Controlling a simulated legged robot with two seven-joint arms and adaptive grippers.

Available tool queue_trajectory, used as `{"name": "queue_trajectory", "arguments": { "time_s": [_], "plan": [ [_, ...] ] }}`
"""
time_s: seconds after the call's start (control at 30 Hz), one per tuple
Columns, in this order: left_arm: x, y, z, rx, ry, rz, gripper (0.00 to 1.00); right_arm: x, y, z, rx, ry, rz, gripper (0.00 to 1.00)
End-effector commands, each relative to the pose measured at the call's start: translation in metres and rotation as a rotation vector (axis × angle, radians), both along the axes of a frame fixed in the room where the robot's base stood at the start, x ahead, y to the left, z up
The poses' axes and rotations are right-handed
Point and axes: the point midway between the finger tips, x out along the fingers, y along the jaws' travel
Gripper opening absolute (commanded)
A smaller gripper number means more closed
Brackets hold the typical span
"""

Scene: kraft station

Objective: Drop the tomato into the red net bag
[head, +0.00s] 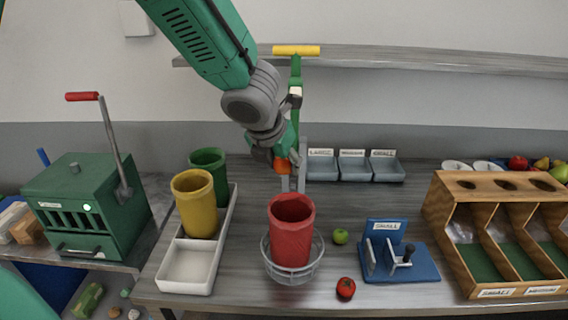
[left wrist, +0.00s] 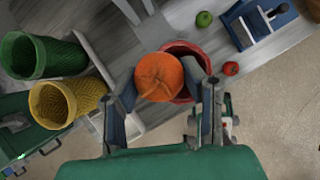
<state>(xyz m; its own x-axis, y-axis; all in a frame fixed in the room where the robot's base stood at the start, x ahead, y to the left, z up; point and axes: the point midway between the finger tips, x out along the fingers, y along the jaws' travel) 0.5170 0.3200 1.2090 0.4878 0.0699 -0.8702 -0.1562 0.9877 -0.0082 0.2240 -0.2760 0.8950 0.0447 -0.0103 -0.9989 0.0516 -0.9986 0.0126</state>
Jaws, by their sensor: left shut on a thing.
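My left gripper (head: 290,178) is shut on a round, ridged orange fruit (left wrist: 160,77). In the head view the fruit (head: 281,164) is partly hidden by the gripper. The red net bag (head: 291,232) stands open and upright in a wire ring holder (head: 289,276). The gripper is above and behind its mouth in the head view. In the left wrist view the fruit covers part of the red bag (left wrist: 186,50). A small red tomato (head: 346,288) with a green top lies on the table right of the bag. My right gripper is not in view.
A white tray (head: 189,266) with yellow (head: 195,205) and green (head: 209,168) net bags stands left. A green apple (head: 340,236) and blue stand (head: 400,262) are right of the red bag. A wooden bin rack (head: 466,237) stands far right; a green press (head: 88,207) far left.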

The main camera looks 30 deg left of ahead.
Motion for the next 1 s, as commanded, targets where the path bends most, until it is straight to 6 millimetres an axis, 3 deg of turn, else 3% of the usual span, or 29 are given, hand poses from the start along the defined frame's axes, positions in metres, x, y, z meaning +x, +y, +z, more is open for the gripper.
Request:
{"name": "queue_trajectory", "arguments": {
  "time_s": [0.4,0.87,0.9,0.97,1.0],
  "plan": [
    [0.003,0.001,-0.052,-0.001,0.004,-0.001,0.12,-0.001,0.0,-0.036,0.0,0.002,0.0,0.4],
    [0.002,0.001,-0.057,-0.001,0.004,0.001,0.12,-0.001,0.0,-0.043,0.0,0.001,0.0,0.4],
    [0.002,0.001,-0.057,-0.001,0.004,0.001,0.44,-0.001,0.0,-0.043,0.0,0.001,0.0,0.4],
    [0.003,0.0,-0.057,0.0,0.004,0.001,0.61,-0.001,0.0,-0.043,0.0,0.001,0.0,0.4],
    [0.003,0.0,-0.057,0.0,0.004,0.0,0.61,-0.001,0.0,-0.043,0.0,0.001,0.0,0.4]
  ]
}}
